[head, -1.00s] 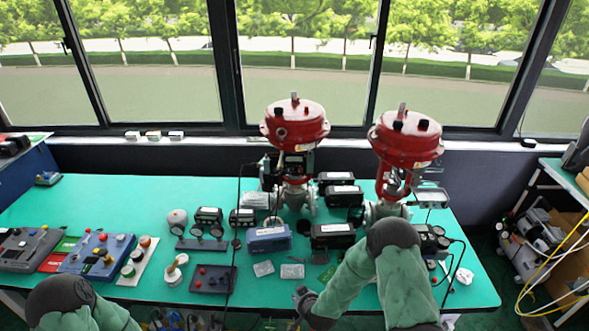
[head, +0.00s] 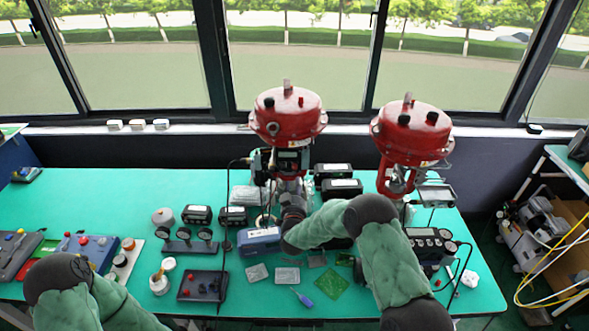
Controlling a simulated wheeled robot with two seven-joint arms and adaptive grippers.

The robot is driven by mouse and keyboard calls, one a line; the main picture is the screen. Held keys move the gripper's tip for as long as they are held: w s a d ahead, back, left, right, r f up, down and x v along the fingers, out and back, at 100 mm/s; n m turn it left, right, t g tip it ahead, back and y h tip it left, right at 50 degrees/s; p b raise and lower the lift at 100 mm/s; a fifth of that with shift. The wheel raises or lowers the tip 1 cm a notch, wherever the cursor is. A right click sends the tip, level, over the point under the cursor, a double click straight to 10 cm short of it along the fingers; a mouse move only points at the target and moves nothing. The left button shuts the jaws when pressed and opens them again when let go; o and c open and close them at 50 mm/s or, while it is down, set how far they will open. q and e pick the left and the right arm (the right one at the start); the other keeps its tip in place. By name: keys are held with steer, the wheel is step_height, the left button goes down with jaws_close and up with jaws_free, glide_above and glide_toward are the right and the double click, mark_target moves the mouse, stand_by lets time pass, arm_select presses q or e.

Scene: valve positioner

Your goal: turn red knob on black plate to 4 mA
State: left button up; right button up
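My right gripper (head: 291,203) is in front of the left valve's lower body, right of and beyond the plate. It is dark and partly hidden by my wrist, so its fingers cannot be made out. My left gripper is out of view; only my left arm shows at the lower left.
Two red-topped valves (head: 288,112) and (head: 412,132) stand at the back. A blue-grey box (head: 259,241) sits beside my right wrist. A blue-handled tool (head: 302,298) and a green board (head: 331,283) lie in front.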

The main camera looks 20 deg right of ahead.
mark_target(295, 168)
steer(key=x, duration=0.9)
steer(key=shift+w+f, duration=0.15)
jaws_close()
